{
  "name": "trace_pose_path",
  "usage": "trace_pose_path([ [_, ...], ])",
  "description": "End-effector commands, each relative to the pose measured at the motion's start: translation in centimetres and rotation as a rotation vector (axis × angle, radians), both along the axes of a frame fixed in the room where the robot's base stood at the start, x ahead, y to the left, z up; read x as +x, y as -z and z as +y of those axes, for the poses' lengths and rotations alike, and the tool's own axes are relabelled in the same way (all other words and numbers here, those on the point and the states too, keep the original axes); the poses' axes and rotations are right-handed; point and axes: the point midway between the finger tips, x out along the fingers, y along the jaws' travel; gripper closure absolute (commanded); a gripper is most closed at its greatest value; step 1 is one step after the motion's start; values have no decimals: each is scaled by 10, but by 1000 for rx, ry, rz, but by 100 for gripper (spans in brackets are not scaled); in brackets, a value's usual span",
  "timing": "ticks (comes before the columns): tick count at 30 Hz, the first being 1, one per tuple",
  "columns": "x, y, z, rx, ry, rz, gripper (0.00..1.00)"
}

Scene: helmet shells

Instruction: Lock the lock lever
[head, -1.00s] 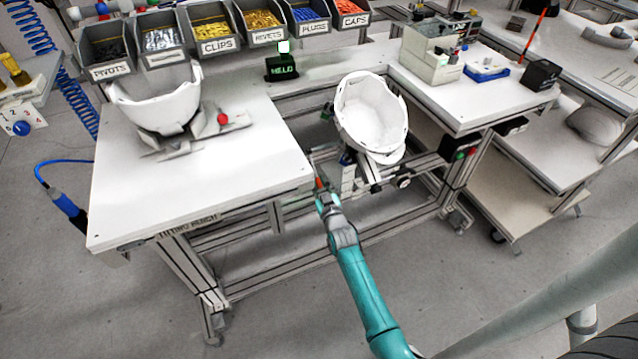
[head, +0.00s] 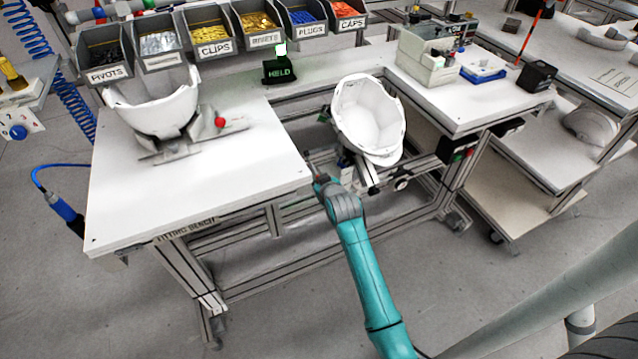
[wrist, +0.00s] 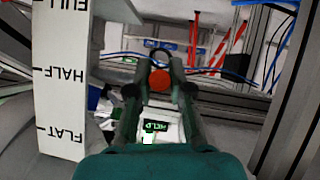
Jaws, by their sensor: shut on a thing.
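In the wrist view, my gripper (wrist: 160,85) is shut on the round red-orange knob of the lock lever (wrist: 160,79). The knob sits between the two dark fingers. The rest of the lever is mostly hidden by the fingers. In the head view, my gripper (head: 318,180) is at the right front corner of the bench, below and left of the tilted white helmet shell (head: 368,120). The knob is too small and covered there to make out clearly. A white scale plate (wrist: 62,80) marked FULL, HALF and FLAT stands left of my gripper.
The fitting bench (head: 190,205) holds a second white shell (head: 155,108) on a fixture with a red knob (head: 220,122). Labelled bins line the back. A small sign (head: 280,73) reads HELD. A metal post (wrist: 285,120) stands close at right in the wrist view.

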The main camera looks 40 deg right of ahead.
Motion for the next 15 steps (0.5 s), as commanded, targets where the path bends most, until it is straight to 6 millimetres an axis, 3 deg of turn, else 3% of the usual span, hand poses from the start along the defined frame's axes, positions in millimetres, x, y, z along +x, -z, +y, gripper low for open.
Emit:
trace_pose_path([
  [5,2,-15,0,21,-2,80,100],
  [15,1,-24,0,49,-2,173,100],
])
